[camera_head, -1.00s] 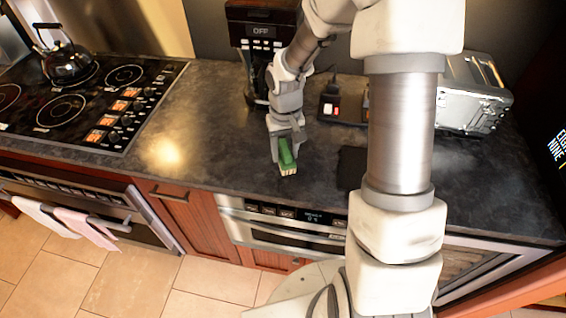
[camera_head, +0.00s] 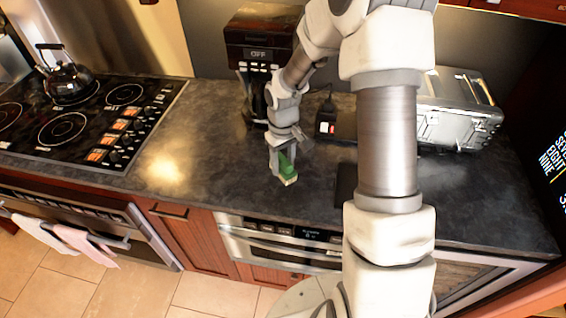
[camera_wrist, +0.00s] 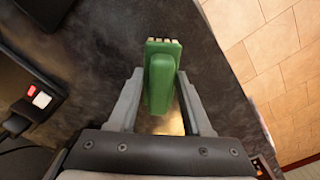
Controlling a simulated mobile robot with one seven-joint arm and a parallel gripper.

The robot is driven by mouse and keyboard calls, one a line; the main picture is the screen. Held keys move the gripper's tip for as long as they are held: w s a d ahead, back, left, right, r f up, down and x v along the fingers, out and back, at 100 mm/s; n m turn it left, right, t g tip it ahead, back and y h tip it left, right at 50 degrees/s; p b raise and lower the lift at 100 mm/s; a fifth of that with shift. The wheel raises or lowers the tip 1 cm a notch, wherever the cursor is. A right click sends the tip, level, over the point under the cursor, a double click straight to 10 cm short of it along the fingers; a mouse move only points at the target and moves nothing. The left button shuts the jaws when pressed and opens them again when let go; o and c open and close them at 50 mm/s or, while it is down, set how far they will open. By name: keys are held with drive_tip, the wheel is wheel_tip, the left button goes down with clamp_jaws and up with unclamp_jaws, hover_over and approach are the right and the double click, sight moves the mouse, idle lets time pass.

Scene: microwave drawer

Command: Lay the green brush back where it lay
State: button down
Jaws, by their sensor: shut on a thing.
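The green brush (camera_head: 287,169) is in my gripper (camera_head: 283,160), above or on the dark countertop, in front of the coffee maker. In the wrist view my gripper (camera_wrist: 160,105) has its two fingers on either side of the green brush (camera_wrist: 160,75), with the pale bristle end pointing away from the palm. I cannot tell whether the brush touches the counter. My forearm and wrist hide part of the counter behind it.
A coffee maker (camera_head: 258,45) stands behind my gripper. A stove (camera_head: 75,118) with a kettle (camera_head: 68,78) is at left. A silver toaster-like box (camera_head: 458,112) and a dark flat item (camera_head: 346,183) are at right. Counter between stove and gripper is clear.

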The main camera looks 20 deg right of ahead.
drive_tip(key=shift+f, duration=0.15)
wheel_tip(320, 180, down, 6)
drive_tip(key=b, duration=0.5)
drive_tip(key=shift+f, duration=0.2)
drive_tip(key=shift+c, duration=1.3)
unclamp_jaws()
